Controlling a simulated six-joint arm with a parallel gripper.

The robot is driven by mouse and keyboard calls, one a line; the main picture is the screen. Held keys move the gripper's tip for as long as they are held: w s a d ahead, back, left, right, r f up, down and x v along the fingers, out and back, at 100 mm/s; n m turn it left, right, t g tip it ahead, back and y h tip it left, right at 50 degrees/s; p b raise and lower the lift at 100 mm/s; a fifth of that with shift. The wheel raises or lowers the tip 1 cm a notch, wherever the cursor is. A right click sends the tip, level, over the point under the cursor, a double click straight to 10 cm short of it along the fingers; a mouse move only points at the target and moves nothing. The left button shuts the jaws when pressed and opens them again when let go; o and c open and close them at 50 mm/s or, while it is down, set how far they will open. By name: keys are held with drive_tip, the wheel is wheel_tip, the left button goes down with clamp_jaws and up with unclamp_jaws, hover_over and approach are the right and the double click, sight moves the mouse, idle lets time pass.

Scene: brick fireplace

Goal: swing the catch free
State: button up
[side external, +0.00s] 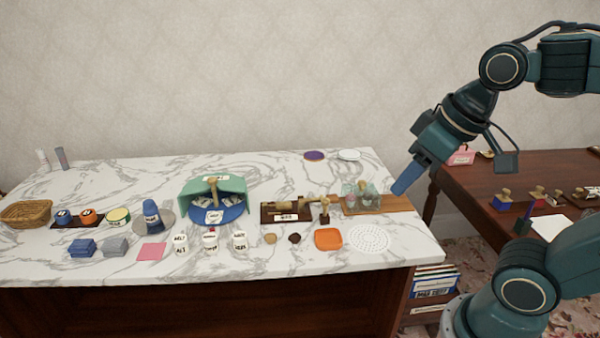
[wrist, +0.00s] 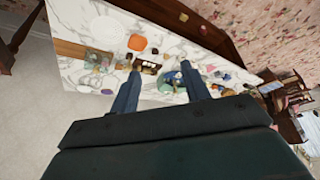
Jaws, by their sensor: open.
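A dark wooden piece with a white label and brass-coloured fittings (side external: 286,216) sits mid-right on the marble counter. A small upright fitting with a knob (side external: 324,210) stands at its right end. Which fitting is the catch is too small to tell. In the wrist view the wooden piece (wrist: 149,68) shows small and far off, near the left fingertip. My gripper (side external: 402,186) is empty, above the counter's right edge, apart from the wooden piece and pointing down-left. In the wrist view its two blue fingers (wrist: 160,70) are spread apart.
A glass container (side external: 360,196) stands on a wooden board (side external: 398,203) between my gripper and the wooden piece. An orange dish (side external: 328,239) and white perforated mat (side external: 369,239) lie in front. A green-and-blue holder (side external: 212,200) stands left. The counter's back strip is mostly clear.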

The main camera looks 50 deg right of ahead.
drive_tip(key=w+d+r+m+g, duration=0.1)
drive_tip(key=w+d+r, duration=0.15)
drive_tip(key=w, duration=0.55)
drive_tip(key=m+g, duration=0.4)
drive_tip(key=m, duration=0.1)
hover_over(325, 200)
wheel_tip(325, 200, down, 14)
drive_tip(key=shift+d, duration=0.15)
drive_tip(key=shift+f, duration=0.2)
wheel_tip(325, 200, down, 14)
drive_tip(key=shift+r, duration=0.2)
clamp_jaws()
